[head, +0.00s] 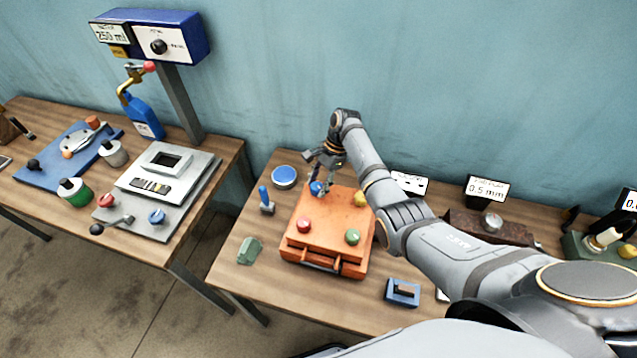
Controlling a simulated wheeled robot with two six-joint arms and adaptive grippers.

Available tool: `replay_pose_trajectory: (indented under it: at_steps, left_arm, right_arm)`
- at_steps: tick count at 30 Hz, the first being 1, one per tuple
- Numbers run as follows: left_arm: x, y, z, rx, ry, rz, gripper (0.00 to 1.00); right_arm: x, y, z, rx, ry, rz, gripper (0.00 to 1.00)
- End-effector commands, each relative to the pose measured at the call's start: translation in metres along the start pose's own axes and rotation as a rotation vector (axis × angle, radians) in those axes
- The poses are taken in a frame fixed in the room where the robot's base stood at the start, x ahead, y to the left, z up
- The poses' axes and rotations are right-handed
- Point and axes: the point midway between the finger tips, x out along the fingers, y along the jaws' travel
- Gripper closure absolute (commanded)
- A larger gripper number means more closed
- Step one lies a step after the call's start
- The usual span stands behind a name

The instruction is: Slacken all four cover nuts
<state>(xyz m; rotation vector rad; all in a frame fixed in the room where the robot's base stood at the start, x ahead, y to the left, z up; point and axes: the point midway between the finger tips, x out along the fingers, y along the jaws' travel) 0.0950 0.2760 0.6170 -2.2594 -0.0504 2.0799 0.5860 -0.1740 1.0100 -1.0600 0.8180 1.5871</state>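An orange box with a flat cover (325,217) stands on the right-hand table. Its four corner nuts are coloured knobs: a red nut (304,225) at front left, a green nut (352,236) at front right, a blue nut (317,188) at back left and a yellow nut (360,199) at back right. My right gripper (322,186) points down at the back left corner, its fingers around or just beside the blue nut. Whether they touch it is too small to tell. My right forearm passes close behind the yellow nut. My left gripper is out of view.
A blue-handled tool (265,200), a round blue-topped tin (284,177) and a green block (249,250) lie left of the box. A blue block (402,292) lies at front right. Small displays (487,189) stand behind. The left table holds a dispenser and bottles.

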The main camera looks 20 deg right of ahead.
Motion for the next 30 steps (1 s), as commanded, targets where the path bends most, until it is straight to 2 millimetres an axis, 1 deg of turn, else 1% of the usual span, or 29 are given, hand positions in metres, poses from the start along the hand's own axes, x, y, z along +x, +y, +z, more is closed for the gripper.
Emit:
replay_pose_trajectory:
  at_steps: [1,7,10,17,23,30]
  left_arm:
    - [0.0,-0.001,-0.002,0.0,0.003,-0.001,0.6]
    - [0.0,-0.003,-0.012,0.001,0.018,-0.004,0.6]
    - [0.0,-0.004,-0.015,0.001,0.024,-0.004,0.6]
    - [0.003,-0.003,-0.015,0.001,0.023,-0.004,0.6]
    - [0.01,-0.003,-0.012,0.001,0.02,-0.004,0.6]
    - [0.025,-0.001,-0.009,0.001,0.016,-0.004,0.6]
  right_arm:
    - [0.0,0.0,0.0,0.0,0.0,0.0,0.66]
    - [0.0,0.0,0.0,0.0,0.0,0.0,0.93]
    - [0.0,0.0,0.0,-0.002,-0.001,0.001,0.93]
    - [0.0,-0.001,0.0,-0.046,-0.001,0.019,0.93]
    - [0.001,-0.002,0.0,-0.161,-0.002,0.067,0.93]
    - [0.002,-0.004,0.0,-0.365,-0.002,0.149,0.93]
